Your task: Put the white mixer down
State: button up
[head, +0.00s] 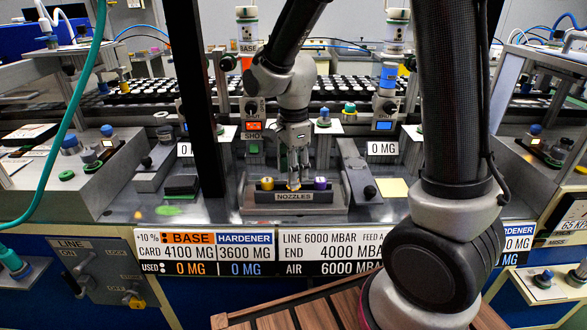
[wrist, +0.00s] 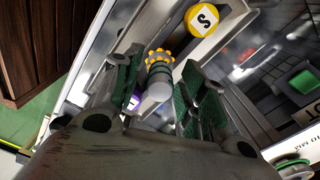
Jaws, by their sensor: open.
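My gripper (head: 295,172) points down over the middle of the dark rack marked NOZZLES (head: 294,197). In the wrist view its two fingers (wrist: 158,88) stand open on either side of the white mixer (wrist: 160,87). The mixer has a pale rounded end and a yellow ribbed collar, and it appears to stand in the rack. I cannot tell whether a finger touches it. In the head view the fingers mostly hide it.
A yellow-topped nozzle (head: 267,183) sits left of my gripper and a purple-topped one (head: 320,183) right, both close. Dispenser units marked BASE (head: 254,112) and a blue-display one (head: 385,112) stand behind.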

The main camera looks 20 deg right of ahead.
notch_tip(320, 180, up, 12)
jog(key=s+d+r+n+t, duration=0.2)
jog(key=s+d+n, duration=0.5)
jog(key=s+n, duration=0.1)
jog(key=s+d+r+n+t, duration=0.2)
jog(key=s+d+n, duration=0.6)
jog(key=s, duration=0.3)
jog(key=shift+r+n, duration=0.35)
jog(key=shift+n, duration=0.15)
